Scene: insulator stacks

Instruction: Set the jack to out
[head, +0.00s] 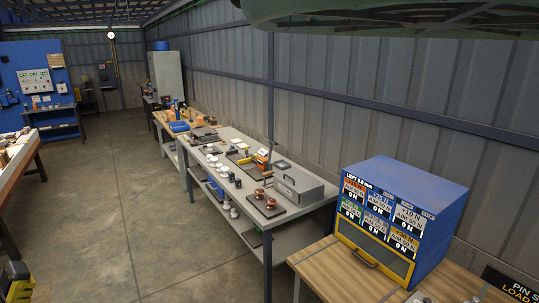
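I cannot pick out the jack for certain. On the grey bench (232,207) there is a small device with yellow parts (243,160) beside a thin upright dark post (270,150); it is too small to tell whether this is the jack or how it is set. A blue cabinet (413,185) at the right has a front panel of several readouts showing 0 N and a label reading LEFT 0.0 mm. My gripper is not in view.
Brown insulators (265,200) stand on a dark plate beside a grey box (299,187). A wooden-topped bench (330,268) holds the blue cabinet. A yellow and black object (18,283) is cut off at lower left. The concrete aisle (115,210) is clear.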

